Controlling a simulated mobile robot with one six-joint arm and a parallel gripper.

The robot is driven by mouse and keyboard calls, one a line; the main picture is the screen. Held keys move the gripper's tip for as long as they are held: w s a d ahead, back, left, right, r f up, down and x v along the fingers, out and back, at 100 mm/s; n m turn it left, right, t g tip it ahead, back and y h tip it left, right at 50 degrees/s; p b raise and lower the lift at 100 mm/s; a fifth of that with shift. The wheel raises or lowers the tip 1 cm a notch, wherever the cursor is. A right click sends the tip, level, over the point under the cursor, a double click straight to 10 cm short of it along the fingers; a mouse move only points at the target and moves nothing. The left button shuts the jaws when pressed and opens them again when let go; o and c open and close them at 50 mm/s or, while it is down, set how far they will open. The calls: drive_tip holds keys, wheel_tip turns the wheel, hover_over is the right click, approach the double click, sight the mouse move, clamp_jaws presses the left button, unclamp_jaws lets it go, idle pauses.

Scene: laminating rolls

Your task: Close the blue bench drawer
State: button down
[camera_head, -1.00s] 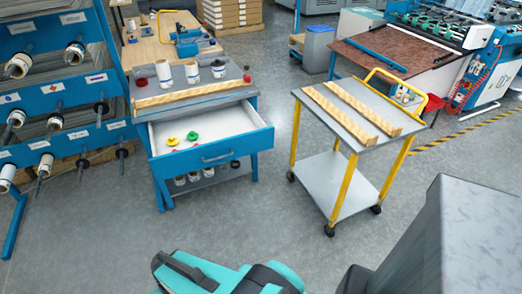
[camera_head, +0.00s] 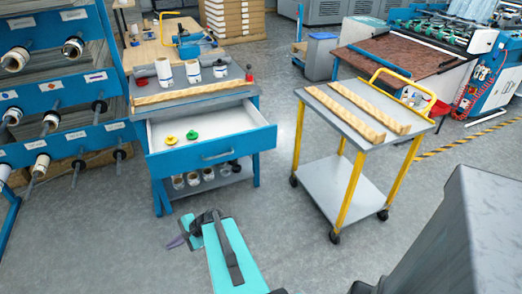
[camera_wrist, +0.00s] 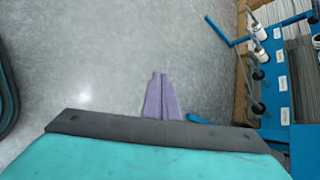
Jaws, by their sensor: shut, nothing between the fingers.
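The blue bench drawer (camera_head: 212,151) is pulled out from the blue bench (camera_head: 162,196) in the head view. Its front has a handle (camera_head: 217,156). A yellow piece (camera_head: 171,140) and a green piece (camera_head: 192,134) lie inside it. My gripper (camera_head: 176,243) is low in front of the bench, below the drawer front in the picture and apart from it. In the wrist view its purple fingers (camera_wrist: 161,97) are together and empty, with bare floor beyond them. The drawer is not recognisable in the wrist view.
Several rolls and a wooden strip (camera_head: 195,95) are on the bench top. A yellow-legged cart (camera_head: 325,177) stands to the right. A blue roll rack (camera_head: 70,75) stands to the left and also shows in the wrist view (camera_wrist: 275,93). The floor (camera_head: 120,245) before the bench is clear.

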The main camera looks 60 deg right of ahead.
sight(261, 140)
drive_tip(key=s+d+r+m+t+h+b, duration=0.25)
drive_tip(key=d+r+m, duration=0.2)
drive_tip(key=d, duration=0.75)
drive_tip(key=s+d+r+m+t+h+b, duration=0.1)
drive_tip(key=d+r+m+t+h+b, duration=0.4)
drive_tip(key=d, duration=0.7)
drive_tip(key=s+d+r+m+g+h+b, duration=0.1)
drive_tip(key=s+d+r+m+h, duration=0.2)
drive_tip(key=s+d+m, duration=0.3)
drive_tip(key=s+d+r+m+g+h+b, duration=0.1)
drive_tip(key=s+d+m+h, duration=0.5)
drive_tip(key=s+d, duration=0.8)
wheel_tip(261, 140, up, 3)
drive_tip(key=shift+d+f+m+b, duration=0.1)
drive_tip(key=shift+d+m+b, duration=0.25)
drive_tip(key=shift+b, duration=0.1)
drive_tip(key=shift+x, duration=6.95)
drive_tip(key=shift+f, duration=0.1)
